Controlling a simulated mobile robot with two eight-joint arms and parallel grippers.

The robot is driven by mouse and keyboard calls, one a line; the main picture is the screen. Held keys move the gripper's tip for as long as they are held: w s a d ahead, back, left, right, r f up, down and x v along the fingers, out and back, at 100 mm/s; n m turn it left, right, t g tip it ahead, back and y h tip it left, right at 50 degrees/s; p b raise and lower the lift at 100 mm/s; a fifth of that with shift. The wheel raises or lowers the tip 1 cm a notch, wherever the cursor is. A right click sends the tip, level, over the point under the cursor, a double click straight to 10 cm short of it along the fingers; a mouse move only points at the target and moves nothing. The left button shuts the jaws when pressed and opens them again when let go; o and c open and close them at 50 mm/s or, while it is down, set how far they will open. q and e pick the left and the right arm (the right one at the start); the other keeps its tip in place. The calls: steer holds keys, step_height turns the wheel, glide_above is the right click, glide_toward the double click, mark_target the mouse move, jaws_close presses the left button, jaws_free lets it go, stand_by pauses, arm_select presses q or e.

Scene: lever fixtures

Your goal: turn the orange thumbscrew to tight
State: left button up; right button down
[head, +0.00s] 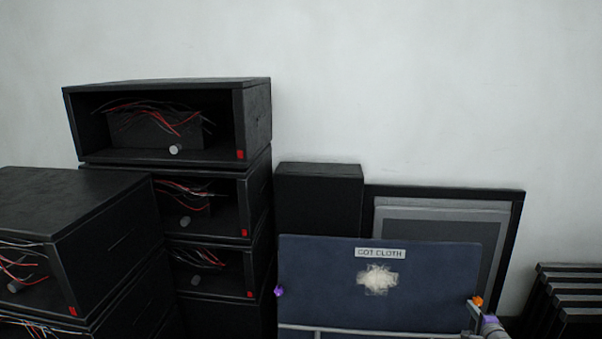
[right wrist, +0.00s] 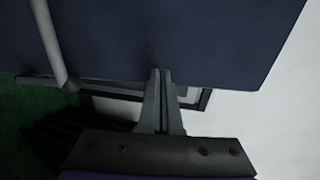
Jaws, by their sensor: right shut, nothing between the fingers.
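The orange thumbscrew (head: 478,301) is a small bright spot at the lower right edge of an upright dark blue board (head: 330,265). My right gripper (head: 471,308) is at that corner of the board, just beside and partly in front of the thumbscrew. Whether it touches the thumbscrew cannot be told. In the right wrist view its fingers (right wrist: 160,75) are shut together with nothing between them, their tips over the lower edge of the board (right wrist: 200,35). The thumbscrew does not show in that view. My left gripper is not in view.
A purple knob (head: 279,291) is at the board's left edge. A pale rod (right wrist: 50,45) shows in the right wrist view. Black boxes with wires (head: 165,120) are stacked at left, framed panels (head: 445,200) lean behind, and black slats (head: 570,290) stand at right.

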steer(key=shift+d+r, duration=0.1)
steer(key=shift+d, duration=0.35)
stand_by(0.4)
steer(key=shift+d+r, duration=0.15)
steer(key=shift+r, duration=0.25)
stand_by(0.5)
steer(key=a+p+v, duration=0.1)
steer(key=v, duration=0.5)
stand_by(0.6)
steer(key=x, duration=0.6)
steer(key=shift+f, duration=0.4)
